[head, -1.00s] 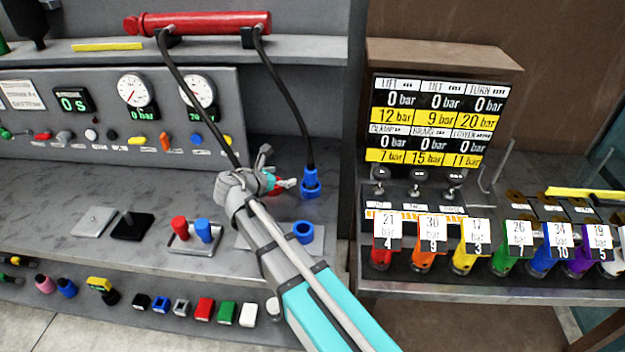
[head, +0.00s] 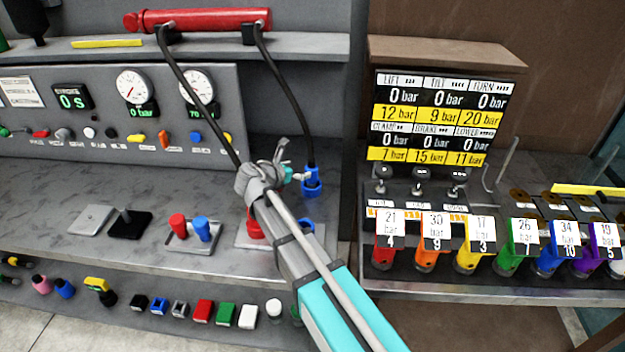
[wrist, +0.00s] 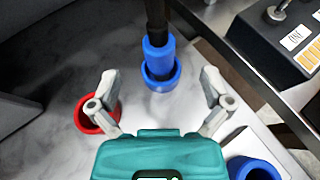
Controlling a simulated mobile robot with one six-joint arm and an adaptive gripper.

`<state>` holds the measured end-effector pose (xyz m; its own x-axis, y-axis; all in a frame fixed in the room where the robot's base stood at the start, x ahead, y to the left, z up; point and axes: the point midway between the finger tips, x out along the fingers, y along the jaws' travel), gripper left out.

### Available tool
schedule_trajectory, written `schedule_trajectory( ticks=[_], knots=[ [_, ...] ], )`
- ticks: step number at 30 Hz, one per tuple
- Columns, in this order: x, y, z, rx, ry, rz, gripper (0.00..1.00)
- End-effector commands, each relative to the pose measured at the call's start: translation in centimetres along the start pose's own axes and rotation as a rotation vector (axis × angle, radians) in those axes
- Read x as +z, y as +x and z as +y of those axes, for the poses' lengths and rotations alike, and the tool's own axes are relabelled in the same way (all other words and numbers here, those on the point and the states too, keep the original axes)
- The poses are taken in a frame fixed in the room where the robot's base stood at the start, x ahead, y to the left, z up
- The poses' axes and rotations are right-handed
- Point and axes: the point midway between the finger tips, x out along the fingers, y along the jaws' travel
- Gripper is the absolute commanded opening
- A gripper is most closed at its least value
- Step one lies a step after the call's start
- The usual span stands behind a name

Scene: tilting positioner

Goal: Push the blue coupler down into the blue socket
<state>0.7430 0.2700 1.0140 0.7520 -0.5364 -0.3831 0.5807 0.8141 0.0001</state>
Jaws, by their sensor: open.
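The blue coupler (head: 312,182) hangs upright at the end of a black hose, behind my gripper; it also shows in the wrist view (wrist: 157,58), with a wider collar at its lower end. I cannot tell whether it touches the bench. The blue socket (head: 306,225) is an open ring on a pale plate, partly hidden by my arm; it also shows at the lower right of the wrist view (wrist: 252,168). My gripper (head: 292,164) is open and empty. In the wrist view its fingers (wrist: 158,85) spread either side of the coupler, which lies beyond them.
A tray with red and blue pieces (head: 190,236) is further left. A control box (head: 440,120) and coloured, tagged valves stand right. A second black hose passes behind my gripper.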

Motion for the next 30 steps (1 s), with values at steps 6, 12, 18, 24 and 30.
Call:
schedule_trajectory(
  ticks=[6,12,18,24,30],
  knots=[
    [-0.1,1.9,0.0,0.000,0.001,0.000,0.99],
    [0.1,2.1,0.0,0.000,0.000,0.000,0.99],
    [0.0,2.2,-0.1,-0.001,0.000,0.000,0.99],
    [-0.1,3.5,0.1,-0.003,0.000,0.000,0.99],
    [-0.1,5.9,0.2,-0.003,0.001,0.000,0.99]
  ],
)
